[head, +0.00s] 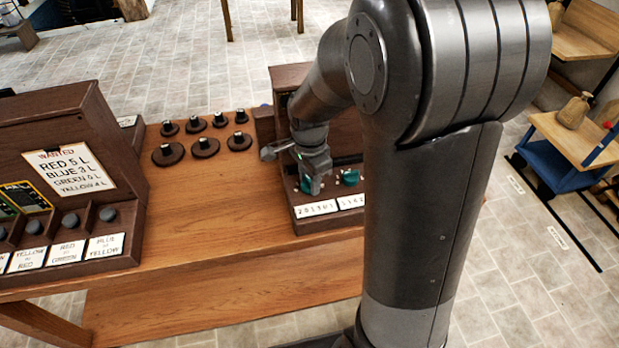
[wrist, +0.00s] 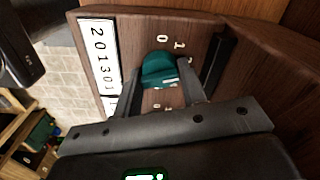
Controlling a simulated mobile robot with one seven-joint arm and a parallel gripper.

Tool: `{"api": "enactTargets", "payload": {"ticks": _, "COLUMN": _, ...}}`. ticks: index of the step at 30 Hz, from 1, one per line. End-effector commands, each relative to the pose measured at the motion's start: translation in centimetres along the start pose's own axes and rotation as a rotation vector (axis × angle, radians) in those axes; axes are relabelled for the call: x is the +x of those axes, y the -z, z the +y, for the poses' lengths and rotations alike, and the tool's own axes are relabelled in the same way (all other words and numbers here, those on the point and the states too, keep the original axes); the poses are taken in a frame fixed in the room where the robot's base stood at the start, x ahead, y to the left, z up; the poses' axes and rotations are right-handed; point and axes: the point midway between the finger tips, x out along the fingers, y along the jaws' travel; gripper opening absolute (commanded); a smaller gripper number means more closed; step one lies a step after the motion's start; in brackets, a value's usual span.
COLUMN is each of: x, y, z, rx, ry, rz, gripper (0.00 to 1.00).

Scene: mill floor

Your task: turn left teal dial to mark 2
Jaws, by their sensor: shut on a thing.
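The left teal dial (head: 306,186) sits on the dark wooden panel box behind a white label reading about 201301. My gripper (head: 313,180) reaches down onto it and partly covers it. In the wrist view, the teal dial (wrist: 158,70) shows between my gripper's fingers (wrist: 160,88), which are shut on it. Marks 0 and 1 show beside the dial; a mark on its other side is too unclear to read. A pale line shows on the dial's lower edge. The right teal dial (head: 348,177) stands apart to the right.
A dark box with a WANTED sign (head: 69,170) and several grey knobs stands at the left. Several dark round pieces with knobs (head: 204,146) stand mid-table. My arm hides the table's right part.

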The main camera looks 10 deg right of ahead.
Motion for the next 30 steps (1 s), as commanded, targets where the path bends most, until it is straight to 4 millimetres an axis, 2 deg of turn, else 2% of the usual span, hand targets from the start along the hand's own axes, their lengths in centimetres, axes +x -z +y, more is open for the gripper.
{"api": "enactTargets", "payload": {"ticks": 15, "x": -0.06, "y": 0.01, "z": -0.06, "rx": 0.017, "ry": 0.002, "rz": 0.000, "gripper": 0.15}}
{"api": "enactTargets", "payload": {"ticks": 16, "x": -0.06, "y": 0.01, "z": -0.06, "rx": 0.017, "ry": 0.002, "rz": 0.000, "gripper": 0.40}}
{"api": "enactTargets", "payload": {"ticks": 23, "x": -0.03, "y": 0.00, "z": -0.03, "rx": 0.017, "ry": 0.001, "rz": 0.000, "gripper": 0.59}}
{"api": "enactTargets", "payload": {"ticks": 30, "x": -0.07, "y": 0.00, "z": -0.02, "rx": 0.017, "ry": 0.001, "rz": 0.000, "gripper": 0.59}}
